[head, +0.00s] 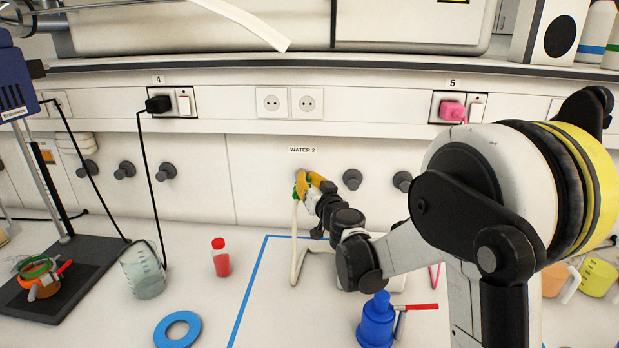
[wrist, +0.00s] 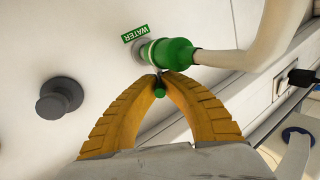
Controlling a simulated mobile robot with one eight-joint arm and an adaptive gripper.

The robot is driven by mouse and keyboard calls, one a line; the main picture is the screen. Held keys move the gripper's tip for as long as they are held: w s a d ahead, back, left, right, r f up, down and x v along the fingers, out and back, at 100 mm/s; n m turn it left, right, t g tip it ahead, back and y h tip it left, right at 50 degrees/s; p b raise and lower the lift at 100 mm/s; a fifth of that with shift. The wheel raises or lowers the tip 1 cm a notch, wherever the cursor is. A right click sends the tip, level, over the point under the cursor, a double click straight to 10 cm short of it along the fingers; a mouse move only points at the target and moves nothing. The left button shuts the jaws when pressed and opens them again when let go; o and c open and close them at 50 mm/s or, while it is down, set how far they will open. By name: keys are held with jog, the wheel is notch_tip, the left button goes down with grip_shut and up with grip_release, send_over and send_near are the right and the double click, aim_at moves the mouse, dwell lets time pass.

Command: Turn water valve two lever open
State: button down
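The water valve two has a green body (wrist: 172,52) mounted on the wall, with a green "WATER" tag beside it and a pale hose attached. In the head view the valve (head: 297,192) is mostly hidden behind my gripper, under the "WATER 2" label (head: 302,150). My gripper's (wrist: 160,76) yellow ribbed fingers meet at their tips right by the valve body. The green end of the lever (wrist: 159,92) shows between them, and the fingers look closed around it. In the head view my gripper (head: 306,184) is at the valve. The lever's full angle is hidden.
Dark round wall knobs (head: 352,179) sit to the right of the valve; one also shows in the wrist view (wrist: 60,97). The pale hose (head: 295,245) hangs to the bench.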

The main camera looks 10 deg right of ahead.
jog(key=shift+a+m+h, duration=0.4)
jog(key=shift+m+h, duration=0.4)
jog(key=shift+h, duration=0.45)
jog(key=shift+a+m+h, duration=0.35)
jog(key=shift+m+h, duration=0.45)
jog(key=shift+h, duration=0.75)
jog(key=c, duration=1.5)
grip_release()
jog(key=s+a, duration=0.2)
jog(key=s, duration=0.9)
jog(key=shift+s+a, duration=0.2)
jog(key=shift+s, duration=0.2)
